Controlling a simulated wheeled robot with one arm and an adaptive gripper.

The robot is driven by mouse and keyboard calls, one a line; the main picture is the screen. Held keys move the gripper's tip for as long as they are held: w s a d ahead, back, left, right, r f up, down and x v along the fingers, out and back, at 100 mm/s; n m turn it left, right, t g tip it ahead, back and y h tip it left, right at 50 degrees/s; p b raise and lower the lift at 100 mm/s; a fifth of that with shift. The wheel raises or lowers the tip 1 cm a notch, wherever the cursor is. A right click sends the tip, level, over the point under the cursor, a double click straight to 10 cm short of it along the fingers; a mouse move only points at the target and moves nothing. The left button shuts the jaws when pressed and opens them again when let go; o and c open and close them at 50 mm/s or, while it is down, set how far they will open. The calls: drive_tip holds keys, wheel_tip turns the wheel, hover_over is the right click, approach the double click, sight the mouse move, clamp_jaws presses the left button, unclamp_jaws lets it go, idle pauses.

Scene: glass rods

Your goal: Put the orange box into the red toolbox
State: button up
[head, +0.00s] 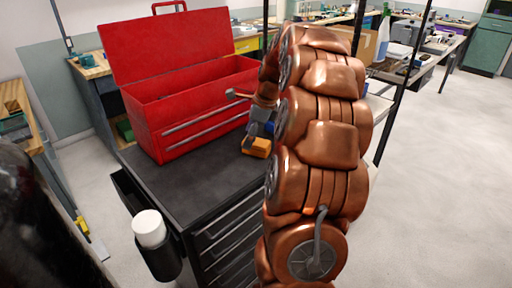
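The red toolbox (190,112) stands on a black cabinet top with its lid raised and its inside open. The orange box (256,148) is on or just above the cabinet top, to the right of the toolbox's front corner. My gripper (258,137) points down directly over the orange box, at its top. My copper-coloured arm covers part of the gripper and the box's right side. The fingers are small and dark, so I cannot tell whether they are closed on the box.
The black cabinet top (205,187) is clear in front of the toolbox. A white cylinder (150,228) sits in a black holder on the cabinet's left side. A thin dark post (405,75) rises at the right. Workbenches line the back; the floor at right is free.

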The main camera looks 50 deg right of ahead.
sight(257, 141)
drive_tip(key=d+m, duration=0.1)
drive_tip(key=d, duration=0.1)
drive_tip(key=d+m, duration=0.1)
drive_tip(key=d, duration=0.2)
drive_tip(key=d+m, duration=0.1)
drive_tip(key=d, duration=0.1)
drive_tip(key=shift+s+d+f+m+t, duration=0.15)
drive_tip(key=shift+s+f+m+t, duration=0.15)
drive_tip(key=shift+f+m+t, duration=0.1)
drive_tip(key=shift+w+a+p+x, duration=0.15)
drive_tip(key=shift+p+x, duration=0.4)
drive_tip(key=shift+x, duration=1.35)
drive_tip(key=shift+w+a+p+x, duration=0.1)
drive_tip(key=shift+p+x, duration=0.45)
drive_tip(key=shift+x, duration=1.35)
drive_tip(key=shift+r, duration=0.2)
drive_tip(key=c, duration=1.4)
drive_tip(key=shift+r, duration=0.15)
